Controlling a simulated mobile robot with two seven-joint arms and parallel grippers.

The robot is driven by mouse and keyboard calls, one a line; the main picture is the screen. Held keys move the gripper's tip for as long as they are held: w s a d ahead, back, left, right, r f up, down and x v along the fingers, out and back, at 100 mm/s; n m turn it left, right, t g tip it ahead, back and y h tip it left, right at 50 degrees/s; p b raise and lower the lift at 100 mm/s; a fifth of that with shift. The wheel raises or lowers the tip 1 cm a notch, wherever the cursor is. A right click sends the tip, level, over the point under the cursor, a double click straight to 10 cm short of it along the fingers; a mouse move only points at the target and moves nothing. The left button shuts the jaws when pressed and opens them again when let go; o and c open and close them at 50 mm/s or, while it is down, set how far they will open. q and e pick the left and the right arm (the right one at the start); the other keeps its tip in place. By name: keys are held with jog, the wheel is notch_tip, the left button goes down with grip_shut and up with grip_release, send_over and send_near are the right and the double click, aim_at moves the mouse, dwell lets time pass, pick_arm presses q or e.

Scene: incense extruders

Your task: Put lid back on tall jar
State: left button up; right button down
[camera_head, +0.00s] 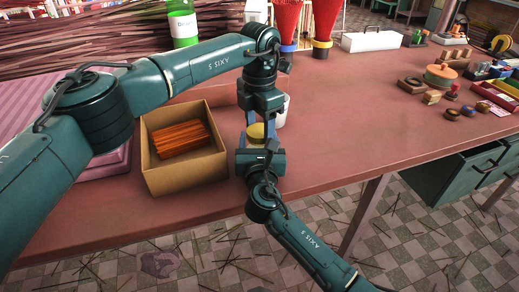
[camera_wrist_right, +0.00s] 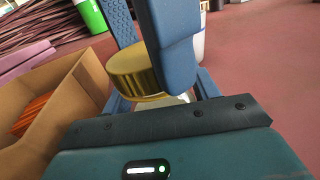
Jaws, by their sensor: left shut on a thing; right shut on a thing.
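A gold ribbed lid (camera_head: 256,132) is between the blue fingers of my left gripper (camera_head: 258,126), which comes down from above and is shut on it. The lid also shows in the right wrist view (camera_wrist_right: 138,70), partly behind a left finger. My right gripper (camera_head: 259,147) is directly below, near the table's front edge, shut on the tall jar. Only a small pale part of the jar (camera_wrist_right: 184,97) shows under the lid in the right wrist view. The rest is hidden by the grippers. I cannot tell whether the lid touches the jar's rim.
An open cardboard box (camera_head: 185,181) with orange sticks stands left of the grippers. A white container (camera_head: 282,110) stands close behind them.

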pick_arm(q)
jog(key=shift+m, duration=1.1)
jog(key=o, duration=1.2)
jog(key=shift+c, duration=0.2)
jog(key=shift+r, duration=0.1)
notch_tip(320, 180, up, 12)
pick_arm(e)
jog(key=shift+c, duration=1.6)
grip_release()
